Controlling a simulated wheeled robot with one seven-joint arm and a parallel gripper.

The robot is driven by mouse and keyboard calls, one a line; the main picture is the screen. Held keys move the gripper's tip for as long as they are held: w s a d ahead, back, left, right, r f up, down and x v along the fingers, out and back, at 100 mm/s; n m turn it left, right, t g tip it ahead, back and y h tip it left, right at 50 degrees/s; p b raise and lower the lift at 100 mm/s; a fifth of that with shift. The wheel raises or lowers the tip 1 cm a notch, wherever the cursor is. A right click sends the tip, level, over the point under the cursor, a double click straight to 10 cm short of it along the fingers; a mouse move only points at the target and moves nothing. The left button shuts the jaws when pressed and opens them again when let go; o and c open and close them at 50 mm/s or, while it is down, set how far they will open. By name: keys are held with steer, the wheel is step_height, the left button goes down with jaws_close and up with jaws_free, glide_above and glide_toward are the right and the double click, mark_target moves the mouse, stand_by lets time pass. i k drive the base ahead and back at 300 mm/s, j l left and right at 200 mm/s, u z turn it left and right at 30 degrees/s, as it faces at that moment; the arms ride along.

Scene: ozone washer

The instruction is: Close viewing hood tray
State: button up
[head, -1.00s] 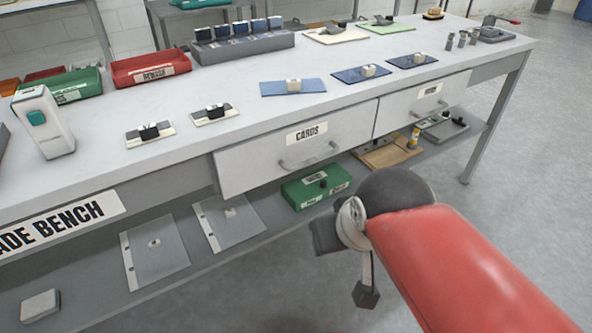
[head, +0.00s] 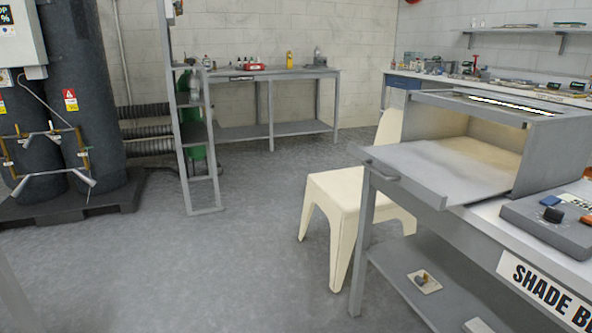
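The viewing hood (head: 560,150) is a grey box with a pale interior, standing on the shade bench at the right of the head view. Its tray (head: 415,168) is pulled out toward the left, past the bench edge. The tray has a raised front lip with a small handle (head: 382,167) on it. The inner part of the tray lies inside the hood's open mouth. My gripper is not in view.
A cream chair (head: 345,205) stands beside the bench's left end, close to the tray. A ladder-like rack (head: 190,120) and dark tanks (head: 85,100) stand at left. Open floor (head: 230,260) lies between.

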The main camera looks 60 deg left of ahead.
mark_target(445, 179)
steer(key=u, duration=1.95)
